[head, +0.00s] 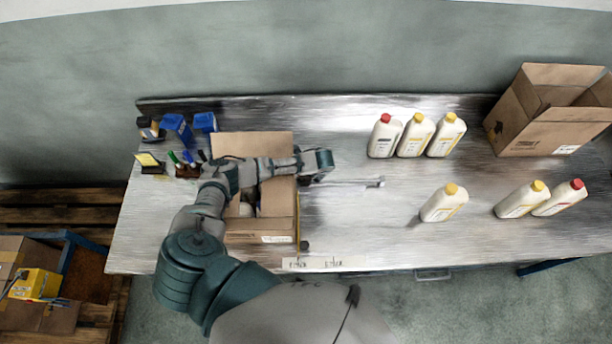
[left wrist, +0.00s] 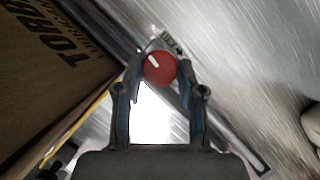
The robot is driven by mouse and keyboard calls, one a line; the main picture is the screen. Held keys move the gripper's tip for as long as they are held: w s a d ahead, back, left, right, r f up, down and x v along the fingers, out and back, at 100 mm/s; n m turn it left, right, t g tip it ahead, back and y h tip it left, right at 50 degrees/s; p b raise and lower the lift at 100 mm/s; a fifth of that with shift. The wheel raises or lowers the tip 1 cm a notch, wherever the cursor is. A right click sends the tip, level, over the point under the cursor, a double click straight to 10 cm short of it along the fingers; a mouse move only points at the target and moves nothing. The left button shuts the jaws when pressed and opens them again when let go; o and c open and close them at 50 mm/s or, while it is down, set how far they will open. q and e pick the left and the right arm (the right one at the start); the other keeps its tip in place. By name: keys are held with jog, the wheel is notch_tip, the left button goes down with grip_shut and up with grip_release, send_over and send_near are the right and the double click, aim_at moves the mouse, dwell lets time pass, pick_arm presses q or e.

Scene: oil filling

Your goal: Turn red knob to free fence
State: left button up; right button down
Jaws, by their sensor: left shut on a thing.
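The red knob (left wrist: 160,68) with a white pointer mark shows in the left wrist view, between my left fingertips. The mark points to the upper left. My left gripper (left wrist: 160,78) is shut on the knob. In the head view my left gripper (head: 318,167) reaches over the carton to its right side, and it hides the knob there. A metal bar (head: 345,183), which looks like the fence, runs right from beside the carton along the table. My right gripper is in neither view.
An open carton (head: 260,238) stands under my left forearm. Several white bottles (head: 416,135) with red or yellow caps stand at the right of the table (head: 330,222). Another open box (head: 545,115) is at the far right. Small blue containers (head: 178,125) stand at the left.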

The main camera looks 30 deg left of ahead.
pick_arm(q)
jog(key=shift+w+a+n+g, duration=0.15)
jog(key=shift+n+g, duration=0.45)
jog(key=shift+n, duration=0.95)
jog(key=shift+a+n+g, duration=0.15)
jog(key=shift+n+g, duration=0.45)
jog(key=shift+n, duration=0.95)
jog(key=shift+w+d+f+n+g+h, duration=0.1)
jog(key=shift+n+g+h, duration=0.4)
jog(key=shift+n, duration=1.2)
jog(key=shift+f+n+g, duration=0.2)
jog(key=shift+n+g, duration=0.4)
jog(key=shift+n, duration=0.7)
dwell(1.8)
